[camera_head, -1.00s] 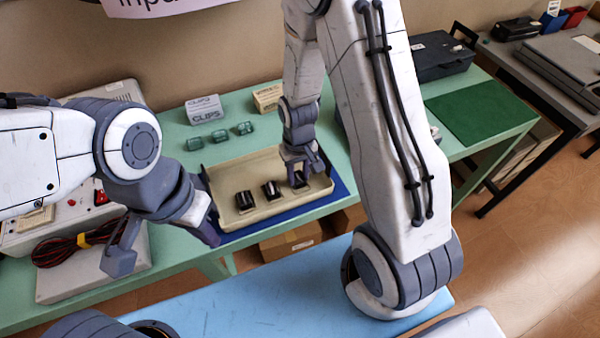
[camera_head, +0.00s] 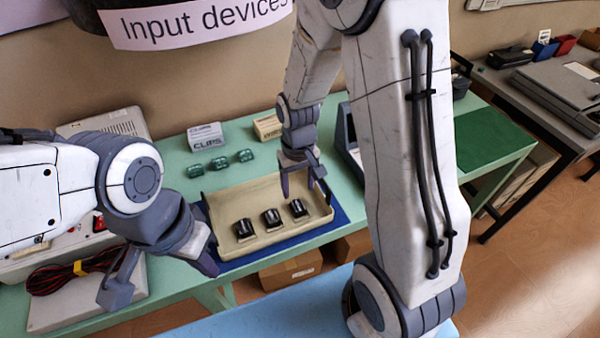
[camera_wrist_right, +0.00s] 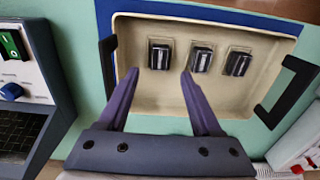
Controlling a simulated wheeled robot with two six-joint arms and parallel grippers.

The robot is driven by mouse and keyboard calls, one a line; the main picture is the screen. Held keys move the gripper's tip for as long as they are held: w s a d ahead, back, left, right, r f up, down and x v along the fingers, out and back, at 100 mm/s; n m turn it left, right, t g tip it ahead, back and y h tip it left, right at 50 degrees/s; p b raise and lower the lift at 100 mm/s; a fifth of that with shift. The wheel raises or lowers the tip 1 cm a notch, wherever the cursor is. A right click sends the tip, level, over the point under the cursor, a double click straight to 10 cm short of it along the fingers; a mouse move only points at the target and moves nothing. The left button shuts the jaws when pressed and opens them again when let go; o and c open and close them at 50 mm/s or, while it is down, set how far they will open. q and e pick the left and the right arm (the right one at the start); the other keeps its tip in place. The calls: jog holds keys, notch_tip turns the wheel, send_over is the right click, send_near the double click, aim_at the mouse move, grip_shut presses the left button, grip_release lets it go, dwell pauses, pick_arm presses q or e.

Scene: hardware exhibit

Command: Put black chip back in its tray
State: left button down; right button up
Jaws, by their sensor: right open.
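Three black chips sit in a row in the beige tray (camera_head: 245,198): a left chip (camera_head: 244,229), a middle chip (camera_head: 272,218) and a right chip (camera_head: 298,208). My right gripper (camera_head: 304,190) is open and empty above the tray, just behind the right chip. In the right wrist view its fingertips (camera_wrist_right: 160,74) are apart, and the right chip (camera_wrist_right: 160,54) shows just beyond the space between them. The middle chip (camera_wrist_right: 201,60) and left chip (camera_wrist_right: 238,63) stand clear of the fingers. My left gripper (camera_head: 160,282) is open and empty, left of the tray's front corner.
The tray has black handles and rests on a blue mat (camera_head: 335,222) on the green table. Green blocks (camera_head: 220,163), a clips box (camera_head: 206,136) and another box (camera_head: 268,127) stand behind it. Cables (camera_head: 70,275) lie at left. A device with a green switch (camera_wrist_right: 12,45) stands beside the tray.

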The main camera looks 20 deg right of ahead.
jog(key=s+a+r+n, duration=0.3)
jog(key=s+a+r, duration=0.3)
jog(key=s, duration=0.3)
jog(key=s+a+r+n+y, duration=0.1)
jog(key=s+a+r+n, duration=0.3)
jog(key=s, duration=0.5)
notch_tip(320, 180, up, 3)
jog(key=shift+a+f, duration=0.1)
jog(key=shift+a, duration=0.95)
